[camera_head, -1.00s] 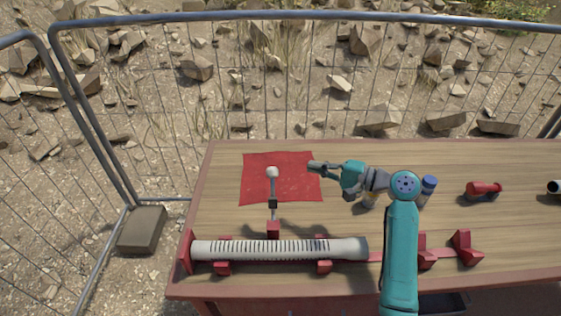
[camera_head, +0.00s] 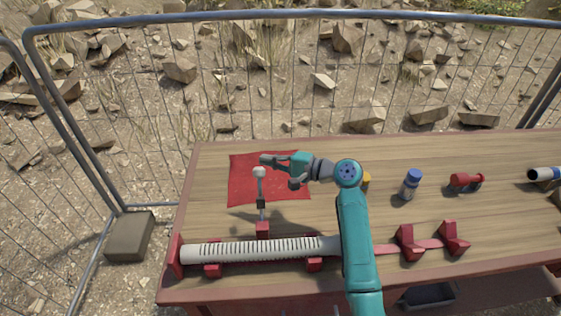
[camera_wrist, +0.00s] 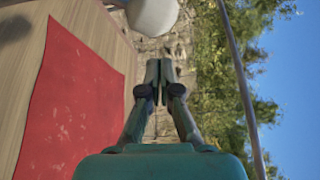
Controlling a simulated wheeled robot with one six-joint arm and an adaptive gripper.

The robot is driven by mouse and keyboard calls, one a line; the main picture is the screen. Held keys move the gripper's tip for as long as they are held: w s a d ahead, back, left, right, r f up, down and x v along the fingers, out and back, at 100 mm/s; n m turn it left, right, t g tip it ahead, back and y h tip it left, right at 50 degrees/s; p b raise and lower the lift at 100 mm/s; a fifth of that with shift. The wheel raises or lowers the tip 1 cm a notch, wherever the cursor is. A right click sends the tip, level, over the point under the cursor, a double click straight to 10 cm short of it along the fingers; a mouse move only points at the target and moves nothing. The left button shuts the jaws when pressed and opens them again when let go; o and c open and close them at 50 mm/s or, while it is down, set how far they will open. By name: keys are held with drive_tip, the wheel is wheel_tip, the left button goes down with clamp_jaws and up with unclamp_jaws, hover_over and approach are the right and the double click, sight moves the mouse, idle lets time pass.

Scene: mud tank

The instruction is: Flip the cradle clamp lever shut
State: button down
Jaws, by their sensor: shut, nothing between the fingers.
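The clamp lever (camera_head: 261,204) stands upright on its red base (camera_head: 262,230), behind the slotted white tube, with a pale round knob (camera_head: 259,172) on top. The white tube (camera_head: 262,249) lies in a red cradle (camera_head: 174,256) along the bench's front. My gripper (camera_head: 264,160) is shut and empty. In the head view its tips appear just behind and beside the knob; I cannot tell whether they touch. In the wrist view the closed fingertips (camera_wrist: 158,66) point up the picture, and the pale knob (camera_wrist: 153,14) shows just beyond them at the top edge.
A red cloth (camera_head: 285,190) lies flat behind the lever. A blue-capped bottle (camera_head: 411,186), a red object (camera_head: 465,181) and a white-and-blue cylinder (camera_head: 545,174) stand or lie to the right. Empty red cradle supports (camera_head: 410,243) are at front right. A wire fence (camera_head: 300,90) runs behind the bench.

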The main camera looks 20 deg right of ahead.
drive_tip(key=shift+s+a+r, duration=0.2)
drive_tip(key=shift+s+a, duration=0.15)
drive_tip(key=shift+s, duration=0.45)
drive_tip(key=shift+s+a+r, duration=0.2)
drive_tip(key=shift+s+a, duration=0.1)
drive_tip(key=shift+s, duration=0.45)
